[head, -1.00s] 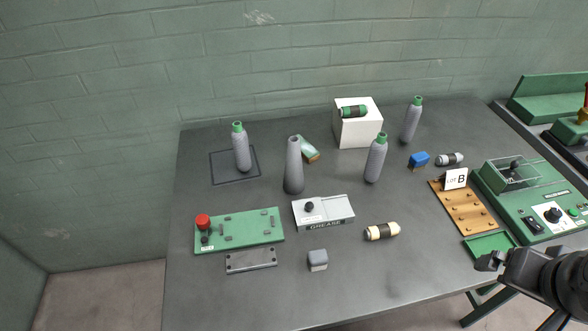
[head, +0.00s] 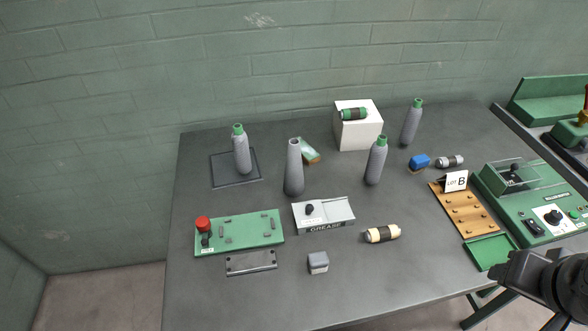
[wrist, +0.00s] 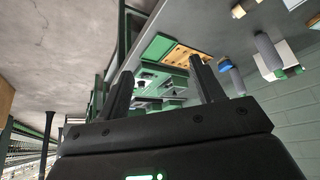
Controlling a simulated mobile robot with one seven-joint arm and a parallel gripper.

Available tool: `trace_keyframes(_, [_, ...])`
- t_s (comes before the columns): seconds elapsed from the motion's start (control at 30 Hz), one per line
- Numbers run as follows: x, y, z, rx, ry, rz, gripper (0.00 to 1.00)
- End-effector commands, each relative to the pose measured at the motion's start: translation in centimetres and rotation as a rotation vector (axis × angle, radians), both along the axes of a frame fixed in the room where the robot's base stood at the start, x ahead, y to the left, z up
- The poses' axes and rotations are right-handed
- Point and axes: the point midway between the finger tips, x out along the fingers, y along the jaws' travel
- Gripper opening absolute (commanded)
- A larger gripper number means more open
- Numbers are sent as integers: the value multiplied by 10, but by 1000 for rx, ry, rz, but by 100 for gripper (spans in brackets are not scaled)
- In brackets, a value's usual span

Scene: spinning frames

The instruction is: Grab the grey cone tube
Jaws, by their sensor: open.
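The grey cone tube (head: 293,170) stands upright near the middle of the table in the head view, plain grey and narrowing toward its top. It is behind the grease box (head: 323,214). My gripper shows in the wrist view (wrist: 162,84) with its two dark fingers apart and nothing between them. In the head view my dark arm is at the lower right, by the table's right front edge, far from the cone tube. I cannot clearly pick out the cone tube in the wrist view.
Green-capped grey bottles stand left (head: 241,152) and right (head: 376,162) of the cone tube, with another (head: 411,124) farther back. A small green-and-tan piece (head: 309,152) lies close behind it. A white block (head: 358,134) stands at the back.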

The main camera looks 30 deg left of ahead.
Motion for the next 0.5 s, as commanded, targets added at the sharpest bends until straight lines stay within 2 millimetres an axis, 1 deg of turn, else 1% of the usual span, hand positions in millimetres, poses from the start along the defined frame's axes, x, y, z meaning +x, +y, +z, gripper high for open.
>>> trace_keyframes(0.13, [11,7,8,13,16,3,61])
trace_keyframes(0.27, [36,28,27,45,55,1,61])
trace_keyframes(0.37, [60,52,42,70,97,-4,61])
trace_keyframes(0.47, [84,80,55,93,138,-13,61])
trace_keyframes(0.5, [93,92,59,100,156,-17,61])
